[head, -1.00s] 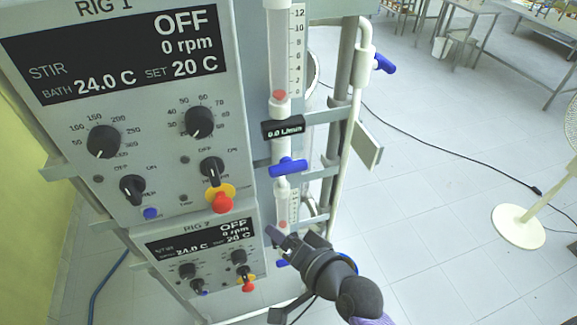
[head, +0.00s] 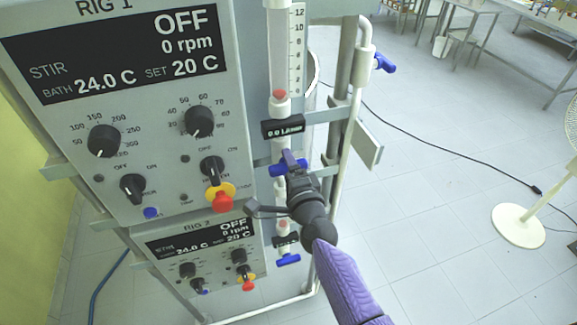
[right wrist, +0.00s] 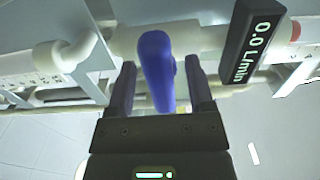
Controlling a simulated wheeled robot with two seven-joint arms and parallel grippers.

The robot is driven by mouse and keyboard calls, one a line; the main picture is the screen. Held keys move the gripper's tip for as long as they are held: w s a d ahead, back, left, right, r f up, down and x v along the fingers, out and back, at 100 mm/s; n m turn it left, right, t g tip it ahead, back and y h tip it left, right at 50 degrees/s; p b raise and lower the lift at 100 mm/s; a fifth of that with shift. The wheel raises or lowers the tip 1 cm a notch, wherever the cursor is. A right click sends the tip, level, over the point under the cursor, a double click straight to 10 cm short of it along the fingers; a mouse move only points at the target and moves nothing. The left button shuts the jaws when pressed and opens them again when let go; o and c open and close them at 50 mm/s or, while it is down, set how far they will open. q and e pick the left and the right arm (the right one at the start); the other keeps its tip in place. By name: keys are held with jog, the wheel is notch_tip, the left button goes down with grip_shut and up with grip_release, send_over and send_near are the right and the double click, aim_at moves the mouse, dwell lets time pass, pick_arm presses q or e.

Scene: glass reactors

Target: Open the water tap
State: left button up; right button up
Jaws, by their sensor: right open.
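The blue water tap handle (head: 277,169) sits below the flow meter tube of the upper rig, lying crosswise in the head view. In the right wrist view the blue handle (right wrist: 156,68) lies between the two dark fingers. My right gripper (right wrist: 160,85) is open, with one finger on each side of the handle and small gaps showing. In the head view my right gripper (head: 290,160) reaches the handle from below right and partly covers it. The flow display (right wrist: 255,40) beside the tap reads 0.0 L/min. My left gripper is not in view.
The Rig 1 panel (head: 150,185) with knobs and a red button stands left of the tap. A lower blue tap (head: 289,260) is on Rig 2. Open floor lies to the right.

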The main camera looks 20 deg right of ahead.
grip_shut()
